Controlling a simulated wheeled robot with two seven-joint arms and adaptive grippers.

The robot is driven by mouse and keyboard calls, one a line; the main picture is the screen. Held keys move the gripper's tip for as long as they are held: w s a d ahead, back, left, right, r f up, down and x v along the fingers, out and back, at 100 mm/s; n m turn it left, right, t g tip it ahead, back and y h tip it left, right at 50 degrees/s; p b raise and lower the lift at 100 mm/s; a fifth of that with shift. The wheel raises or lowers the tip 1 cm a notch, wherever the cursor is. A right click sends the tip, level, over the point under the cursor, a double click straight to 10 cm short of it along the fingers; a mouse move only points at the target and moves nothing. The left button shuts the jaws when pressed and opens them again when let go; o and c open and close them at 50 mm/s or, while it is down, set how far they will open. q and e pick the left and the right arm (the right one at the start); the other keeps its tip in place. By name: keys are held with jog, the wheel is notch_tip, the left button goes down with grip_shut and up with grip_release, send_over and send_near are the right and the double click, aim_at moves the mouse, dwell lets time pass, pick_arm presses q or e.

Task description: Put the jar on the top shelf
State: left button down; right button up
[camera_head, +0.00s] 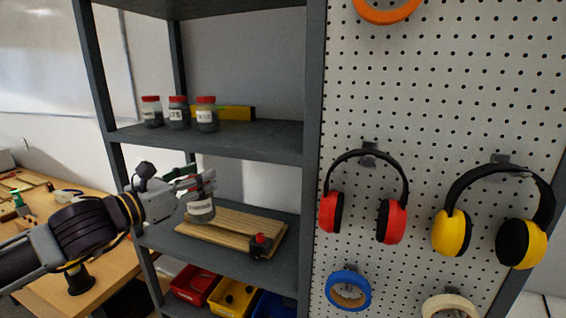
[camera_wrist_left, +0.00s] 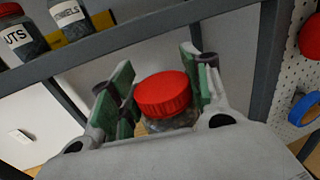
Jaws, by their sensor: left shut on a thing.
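My left gripper (camera_head: 204,184) is shut on a jar (camera_head: 201,211), whose clear body with a pale label shows below the fingers in the head view. In the left wrist view, the jar's red lid (camera_wrist_left: 163,94) sits between the green-padded fingers. The jar is just in front of the lower shelf (camera_head: 281,222) or over its edge; I cannot tell which. The grey shelf unit has a middle shelf (camera_head: 262,137) above the gripper and a higher board (camera_head: 215,8) at the picture's top edge. My right gripper is not in view.
Three red-lidded jars (camera_head: 178,112) and a yellow level (camera_head: 238,113) stand on the middle shelf, with bare space to their right. A wooden board (camera_head: 240,231) lies on the lower shelf. Coloured bins (camera_head: 232,297) are below. A pegboard (camera_head: 425,110) with ear defenders (camera_head: 391,222) is on the right.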

aim_at(192, 219)
pick_arm(q)
jog(key=shift+n+t+y, duration=0.4)
jog(key=shift+n+y, duration=0.1)
jog(key=shift+y, duration=0.2)
jog(key=shift+s+f, duration=0.2)
jog(key=shift+f, duration=1)
jog(key=shift+s+f, duration=0.2)
jog(key=shift+f, duration=0.95)
jog(key=shift+s+f, duration=0.2)
jog(key=shift+f, duration=1)
jog(key=shift+s+a+f, duration=0.1)
jog(key=shift+a+f, duration=0.15)
jog(key=shift+f, duration=0.5)
jog(key=s+f+n+y, duration=0.1)
jog(key=f+y, duration=0.1)
jog(key=f, duration=0.9)
jog(key=s+a+f+n+t+y, duration=0.1)
jog(key=s+f+n+y, duration=0.1)
jog(key=f, duration=0.9)
jog(key=s+f+n+t+y, duration=0.1)
jog(key=f+y, duration=0.3)
jog(key=f, duration=0.7)
jog(key=shift+s+a+f+n, duration=0.25)
jog(key=shift+s+f+n, duration=0.05)
jog(key=shift+s+n, duration=0.45)
jog(key=shift+d+r, duration=0.1)
jog(key=shift+r, duration=0.15)
jog(key=shift+r, duration=0.1)
jog(key=shift+a+f, duration=0.2)
jog(key=shift+f, duration=0.45)
